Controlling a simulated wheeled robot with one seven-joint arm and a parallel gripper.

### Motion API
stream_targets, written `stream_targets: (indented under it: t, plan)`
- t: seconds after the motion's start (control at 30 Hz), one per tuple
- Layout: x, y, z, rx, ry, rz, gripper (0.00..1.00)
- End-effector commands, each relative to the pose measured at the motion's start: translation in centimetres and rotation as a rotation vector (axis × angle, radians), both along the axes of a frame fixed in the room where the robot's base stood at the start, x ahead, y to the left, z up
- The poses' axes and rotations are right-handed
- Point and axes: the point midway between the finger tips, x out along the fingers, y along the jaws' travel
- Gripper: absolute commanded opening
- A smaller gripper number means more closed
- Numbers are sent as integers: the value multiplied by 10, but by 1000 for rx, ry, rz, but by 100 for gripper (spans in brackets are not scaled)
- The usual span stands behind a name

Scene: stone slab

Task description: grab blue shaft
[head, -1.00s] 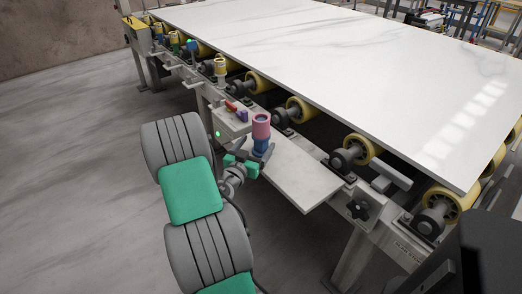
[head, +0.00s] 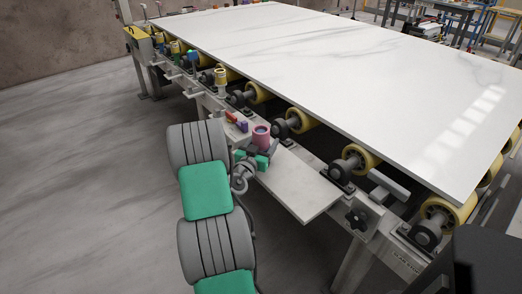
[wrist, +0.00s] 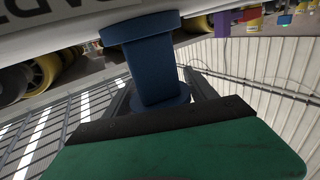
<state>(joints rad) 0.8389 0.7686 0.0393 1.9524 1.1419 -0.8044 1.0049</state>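The blue shaft (wrist: 155,65) fills the middle of the wrist view, with a wide flange at the top of the picture and a narrower collar lower down. My gripper (wrist: 158,92) has a dark finger on each side of it. Narrow gaps show beside the shaft's body, so the fingers look open around it. In the head view my gripper (head: 256,157) is at the left end of the small pale shelf. It hides the blue shaft there. A pink cylinder (head: 261,138) shows just above and behind the gripper; its contact with the shaft is hidden.
The pale shelf (head: 300,190) is bare to the right of the gripper. A purple block (head: 242,126) and a red piece (head: 231,117) lie close at the left. Yellow rollers (head: 300,120) and the large white slab (head: 330,70) stand just behind.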

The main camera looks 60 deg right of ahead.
Motion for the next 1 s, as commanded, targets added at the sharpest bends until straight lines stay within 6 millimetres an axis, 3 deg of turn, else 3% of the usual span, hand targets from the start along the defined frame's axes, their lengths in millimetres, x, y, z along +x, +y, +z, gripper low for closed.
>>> stream_targets:
  t: [0.73, 1.0]
  plan:
    - [0, 0, 0, 0, 0, 0, 3]
    - [0, 0, 3, -2, -1, 0, 3]
